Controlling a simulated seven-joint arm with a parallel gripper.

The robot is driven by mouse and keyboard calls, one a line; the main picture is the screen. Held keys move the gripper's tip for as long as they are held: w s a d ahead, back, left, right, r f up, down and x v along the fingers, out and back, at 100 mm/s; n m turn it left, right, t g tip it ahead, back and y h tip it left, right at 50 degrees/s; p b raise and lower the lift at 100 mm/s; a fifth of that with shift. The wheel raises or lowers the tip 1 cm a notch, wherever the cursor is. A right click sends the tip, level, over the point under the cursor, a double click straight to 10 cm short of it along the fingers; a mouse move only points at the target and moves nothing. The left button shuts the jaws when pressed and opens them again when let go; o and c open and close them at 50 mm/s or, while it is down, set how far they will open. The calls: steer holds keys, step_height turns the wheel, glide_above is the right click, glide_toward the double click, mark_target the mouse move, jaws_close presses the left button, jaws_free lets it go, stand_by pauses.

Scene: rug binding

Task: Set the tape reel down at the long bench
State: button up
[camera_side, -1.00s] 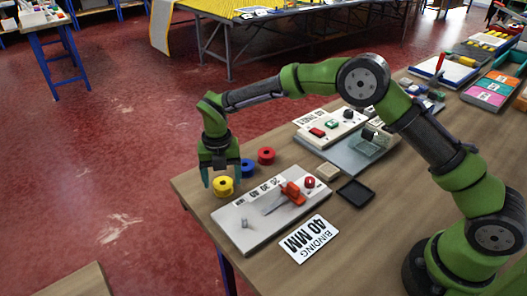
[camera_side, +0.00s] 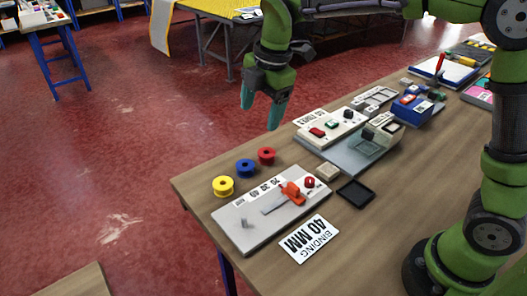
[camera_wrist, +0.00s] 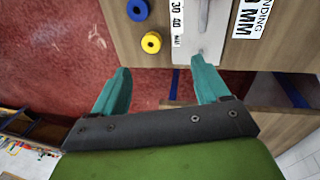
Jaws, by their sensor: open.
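Three tape reels stand in a row near the left edge of the wooden table: a yellow reel (camera_side: 223,192), a blue reel (camera_side: 246,173) and a red reel (camera_side: 266,159). The yellow reel (camera_wrist: 144,46) and the blue reel (camera_wrist: 137,16) also show at the top of the wrist view. My gripper (camera_side: 262,110) is open and raised, apart from all three reels. In the wrist view my gripper (camera_wrist: 163,83) has its teal fingers spread with nothing between them. A long bench (camera_side: 220,35) with yellow cloth stands across the red floor at the back.
On the wooden table (camera_side: 350,245) lie a grey gauge plate (camera_side: 245,212) with an orange slider, a card (camera_side: 308,239) reading "BINDING 40 MM", a black tray (camera_side: 356,194) and a machine (camera_side: 362,152). A blue-legged table (camera_side: 50,55) stands back left. Red floor (camera_side: 130,130) between is open.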

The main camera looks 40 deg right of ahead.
steer(key=s+d+m+t, duration=0.2)
steer(key=s+d+m, duration=0.3)
steer(key=s+m, duration=0.5)
steer(key=s+d+m+t+y, duration=0.1)
steer(key=s+d+m+t, duration=0.2)
steer(key=s+m, duration=0.7)
steer(key=d+m, duration=0.2)
steer(key=m, duration=0.1)
steer(key=shift+r, duration=0.35)
